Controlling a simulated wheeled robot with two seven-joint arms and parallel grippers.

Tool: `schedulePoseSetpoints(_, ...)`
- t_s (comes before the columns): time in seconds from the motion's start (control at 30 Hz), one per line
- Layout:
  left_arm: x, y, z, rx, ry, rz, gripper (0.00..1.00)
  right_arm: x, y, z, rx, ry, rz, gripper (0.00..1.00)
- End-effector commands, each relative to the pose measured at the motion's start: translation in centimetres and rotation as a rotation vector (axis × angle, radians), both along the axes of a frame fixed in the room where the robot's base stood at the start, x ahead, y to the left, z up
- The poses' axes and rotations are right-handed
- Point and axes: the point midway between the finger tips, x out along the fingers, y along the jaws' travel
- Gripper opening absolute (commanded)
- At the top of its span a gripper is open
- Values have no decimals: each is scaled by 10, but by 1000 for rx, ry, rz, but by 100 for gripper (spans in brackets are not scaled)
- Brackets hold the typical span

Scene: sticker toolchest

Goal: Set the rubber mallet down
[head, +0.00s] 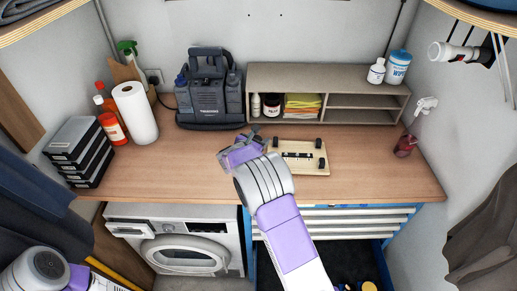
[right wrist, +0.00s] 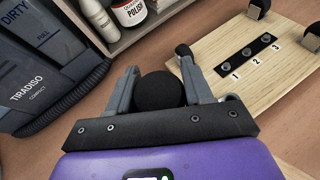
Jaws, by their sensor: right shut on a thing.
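My right gripper (head: 240,152) is over the worktop (head: 180,158), just left of a wooden board. In the right wrist view it (right wrist: 165,95) is shut on a black round thing, which looks like the end of the rubber mallet (right wrist: 160,92). The rest of the mallet is hidden, and I cannot tell whether it touches the worktop. The wooden board (head: 311,170) carries black posts and a black strip; it also shows in the right wrist view (right wrist: 225,88), with labels 1, 2 and 3. My left gripper is out of view.
A carpet cleaner (head: 208,98) stands behind my right gripper. A grey shelf (head: 350,86) with bottles stands at the back. A paper roll (head: 136,113) and stacked cases (head: 80,150) are at left, a red spray bottle (head: 405,145) at right. A drawer (head: 375,262) below is open.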

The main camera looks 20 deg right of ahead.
Motion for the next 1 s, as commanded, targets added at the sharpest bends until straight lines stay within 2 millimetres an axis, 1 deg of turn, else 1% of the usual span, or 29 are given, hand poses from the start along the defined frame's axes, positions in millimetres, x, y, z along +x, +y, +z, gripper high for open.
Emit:
schedulePoseSetpoints(0.03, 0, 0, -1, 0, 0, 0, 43, 1, 0, 13, 1, -8, -1, 0)
schedulePoseSetpoints(0.1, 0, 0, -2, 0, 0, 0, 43, 0, 0, 25, 1, -6, 0, 0)
schedulePoseSetpoints(0.23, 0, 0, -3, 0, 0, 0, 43, 1, 0, 43, 0, -4, 0, 0)
schedulePoseSetpoints(0.33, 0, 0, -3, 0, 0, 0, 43, 0, 0, 50, -1, -2, 1, 0)
schedulePoseSetpoints(0.43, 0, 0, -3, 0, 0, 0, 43, 1, -3, 53, -1, 1, -3, 0)
schedulePoseSetpoints(0.57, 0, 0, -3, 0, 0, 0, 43, 3, -21, 50, 4, 13, -22, 0)
schedulePoseSetpoints(0.67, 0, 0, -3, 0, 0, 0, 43, 5, -49, 45, 11, 33, -50, 0)
schedulePoseSetpoints(0.77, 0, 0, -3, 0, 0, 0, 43, 5, -88, 41, 19, 57, -86, 0)
schedulePoseSetpoints(0.8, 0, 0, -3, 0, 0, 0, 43, 4, -105, 40, 24, 66, -102, 0)
schedulePoseSetpoints(0.87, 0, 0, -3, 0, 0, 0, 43, 2, -131, 38, 30, 78, -126, 0)
schedulePoseSetpoints(0.9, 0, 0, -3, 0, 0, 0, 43, -1, -149, 37, 33, 86, -142, 0)
schedulePoseSetpoints(0.97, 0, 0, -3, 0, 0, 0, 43, -6, -175, 37, 38, 96, -167, 0)
schedulePoseSetpoints(1.0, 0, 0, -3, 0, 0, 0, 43, -11, -194, 37, 41, 102, -185, 0)
